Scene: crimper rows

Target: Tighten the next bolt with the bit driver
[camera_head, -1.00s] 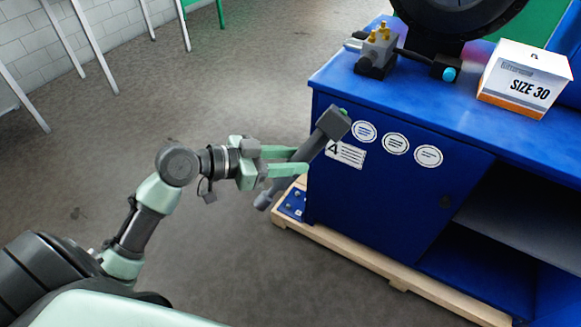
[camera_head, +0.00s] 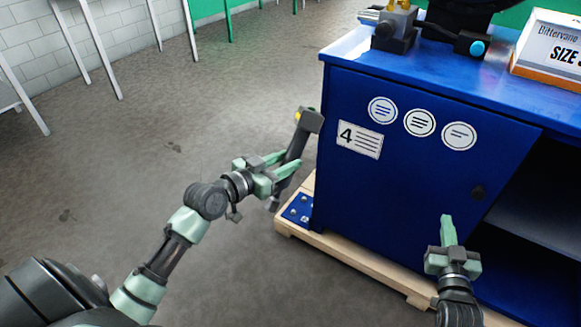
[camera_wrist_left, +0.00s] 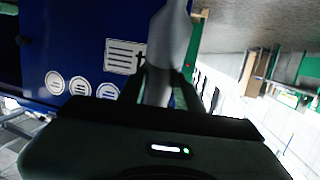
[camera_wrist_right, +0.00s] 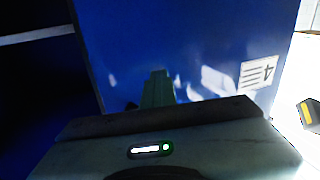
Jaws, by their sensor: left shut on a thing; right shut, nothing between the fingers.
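The grey bit driver (camera_head: 296,149) is shut in my left gripper (camera_head: 281,169). It is tilted, its dark head with a yellow spot up and its lower end just above a blue plate (camera_head: 302,203). The plate sits on the pallet corner and bears small bolts, too small to tell apart. Whether the driver touches a bolt cannot be told. The left wrist view shows the driver (camera_wrist_left: 167,45) between the fingers. My right gripper (camera_head: 447,218) is shut and empty before the cabinet front; its fingers show in the right wrist view (camera_wrist_right: 158,82).
A blue cabinet (camera_head: 400,185) with a "4" label (camera_head: 360,140) and round stickers stands on a wooden pallet (camera_head: 345,257). On its top are a valve block (camera_head: 394,30) and a white box (camera_head: 550,45). The floor left of it is clear.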

